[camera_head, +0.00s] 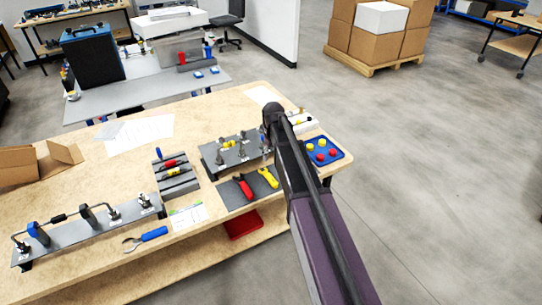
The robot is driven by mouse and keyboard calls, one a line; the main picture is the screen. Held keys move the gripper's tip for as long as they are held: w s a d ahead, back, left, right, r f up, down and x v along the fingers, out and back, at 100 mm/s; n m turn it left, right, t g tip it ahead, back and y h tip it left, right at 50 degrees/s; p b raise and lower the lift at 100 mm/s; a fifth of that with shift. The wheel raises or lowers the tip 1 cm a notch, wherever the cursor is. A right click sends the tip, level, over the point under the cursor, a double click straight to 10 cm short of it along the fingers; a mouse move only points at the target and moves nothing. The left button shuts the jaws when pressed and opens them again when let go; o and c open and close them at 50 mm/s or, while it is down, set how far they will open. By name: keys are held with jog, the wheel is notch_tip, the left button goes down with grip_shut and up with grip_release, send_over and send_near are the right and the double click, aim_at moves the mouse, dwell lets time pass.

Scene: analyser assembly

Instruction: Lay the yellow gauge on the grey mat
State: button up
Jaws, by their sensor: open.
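A yellow hand-held piece (268,178), which looks like the yellow gauge, lies at the right part of the dark grey mat (233,203), close to my arm. A similar red piece (246,189) lies on the mat to its left. The picture is too small to show whether the yellow piece lies flat and wholly within the mat. My arm reaches up from the bottom right across the table's right part and covers the area just right of the mat. My gripper does not show; the arm hides it or it is out of frame.
A grey rack (176,184) with red and yellow pieces stands left of the mat. A metal fixture plate (212,155) with posts lies behind it. A blue tray (337,156) with red and yellow caps sits at the right. Blue-handled pliers (150,236) lie at the front edge.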

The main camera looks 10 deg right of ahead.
notch_tip(320, 180, up, 7)
jog(key=d+p, duration=0.2)
jog(key=p, duration=0.4)
jog(key=shift+w+d, duration=0.3)
jog(key=shift+w, duration=0.1)
jog(key=shift+d, duration=0.15)
